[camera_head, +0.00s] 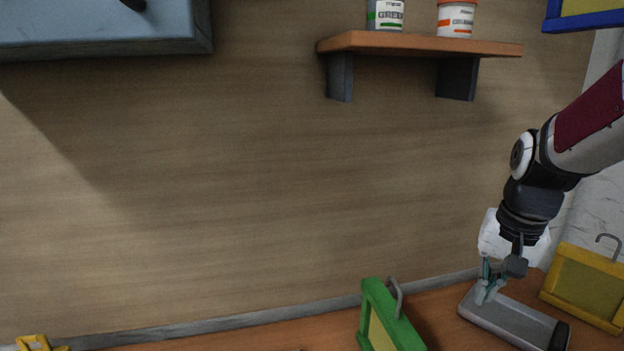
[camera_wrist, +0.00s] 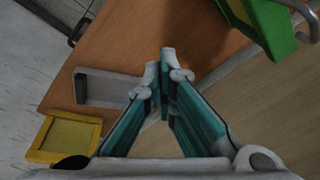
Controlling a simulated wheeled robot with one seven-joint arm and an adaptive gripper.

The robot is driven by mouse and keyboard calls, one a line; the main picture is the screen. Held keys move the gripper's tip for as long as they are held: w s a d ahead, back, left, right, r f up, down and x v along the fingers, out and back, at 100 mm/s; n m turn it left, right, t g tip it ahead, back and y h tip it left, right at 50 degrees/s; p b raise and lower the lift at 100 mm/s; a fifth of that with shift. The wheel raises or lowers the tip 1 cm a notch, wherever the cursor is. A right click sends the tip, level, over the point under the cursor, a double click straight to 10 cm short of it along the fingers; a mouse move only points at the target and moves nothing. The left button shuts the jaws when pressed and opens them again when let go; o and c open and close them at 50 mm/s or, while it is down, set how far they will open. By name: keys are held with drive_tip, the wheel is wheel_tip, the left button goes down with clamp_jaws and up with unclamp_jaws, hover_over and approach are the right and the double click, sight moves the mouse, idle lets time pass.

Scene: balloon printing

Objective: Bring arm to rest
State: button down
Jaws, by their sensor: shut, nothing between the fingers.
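My gripper (camera_head: 486,291) is at the lower right of the head view, at the end of my arm, which comes in from the right edge. The grey object also shows in the wrist view (camera_wrist: 104,88), left of the fingers. Whether the fingertips touch it cannot be told.
A green frame with a hook (camera_head: 375,315) stands left of my gripper, and a yellow frame (camera_head: 585,285) stands right. A shelf (camera_head: 420,44) holds two containers above. A blue-grey cabinet (camera_head: 95,28) hangs at the upper left. The wall area between is clear.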

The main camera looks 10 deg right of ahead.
drive_tip(key=s+a+r+n+t, duration=0.1)
drive_tip(key=s+a+r+n, duration=0.2)
drive_tip(key=s+a, duration=0.4)
drive_tip(key=s+a+r+n+t, duration=0.2)
drive_tip(key=s+a+r+n, duration=0.1)
drive_tip(key=s+a, duration=0.3)
drive_tip(key=shift+s+a+n, duration=0.4)
drive_tip(key=shift+a+n, duration=0.3)
drive_tip(key=shift+a, duration=0.1)
drive_tip(key=c, duration=2.4)
unclamp_jaws()
drive_tip(key=shift+r, duration=0.1)
